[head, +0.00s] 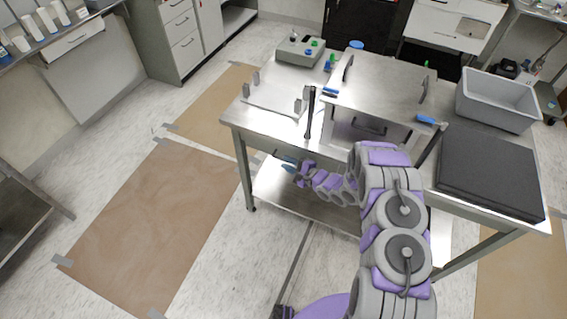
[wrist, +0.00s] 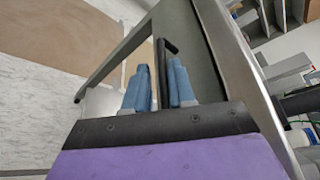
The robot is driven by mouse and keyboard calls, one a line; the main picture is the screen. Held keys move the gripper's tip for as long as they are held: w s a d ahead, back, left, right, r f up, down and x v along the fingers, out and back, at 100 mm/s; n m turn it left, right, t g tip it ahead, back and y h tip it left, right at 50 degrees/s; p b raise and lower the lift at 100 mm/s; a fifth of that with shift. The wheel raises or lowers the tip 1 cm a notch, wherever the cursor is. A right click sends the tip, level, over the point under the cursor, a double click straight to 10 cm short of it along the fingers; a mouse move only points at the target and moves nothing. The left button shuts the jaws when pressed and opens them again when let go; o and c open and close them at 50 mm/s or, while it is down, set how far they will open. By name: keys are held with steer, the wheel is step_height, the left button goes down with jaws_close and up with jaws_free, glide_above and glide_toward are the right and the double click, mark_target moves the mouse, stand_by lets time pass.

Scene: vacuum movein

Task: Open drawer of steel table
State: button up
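The steel table (head: 262,124) stands ahead of me, with my arm reaching to its front edge at the left. My gripper (head: 285,161) is low at that edge in the head view, where it is small and partly hidden by my arm. In the wrist view my gripper (wrist: 160,90) has two blue fingers standing apart. A black drawer handle (wrist: 162,68) shows between them, one finger on each side; I cannot tell if either touches it. The drawer front (wrist: 192,38) is a grey-green panel under the table's edge and looks shut.
On the table are a grey tub (head: 497,100), a black slab (head: 490,172), a steel box (head: 385,82) with handles and a grey control box (head: 303,50). A table leg (head: 245,172) stands left of my gripper. Floor to the left, with brown sheets (head: 145,225), is free.

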steer(key=shift+w+d, duration=0.3)
steer(key=shift+w, duration=0.35)
steer(key=shift+w+a+f, duration=0.1)
steer(key=shift+a+f, duration=0.05)
steer(key=shift+a, duration=0.4)
steer(key=shift+w+a+f, duration=0.1)
steer(key=shift+a+f, duration=0.05)
steer(key=shift+a, duration=0.35)
steer(key=shift+s+a, duration=0.15)
steer(key=shift+a, duration=0.05)
steer(key=shift+c, duration=0.4)
steer(key=shift+d+r, duration=0.1)
steer(key=shift+d, duration=0.25)
steer(key=c, duration=0.3)
steer(key=shift+d, duration=0.35)
jaws_close()
steer(key=shift+a, duration=0.15)
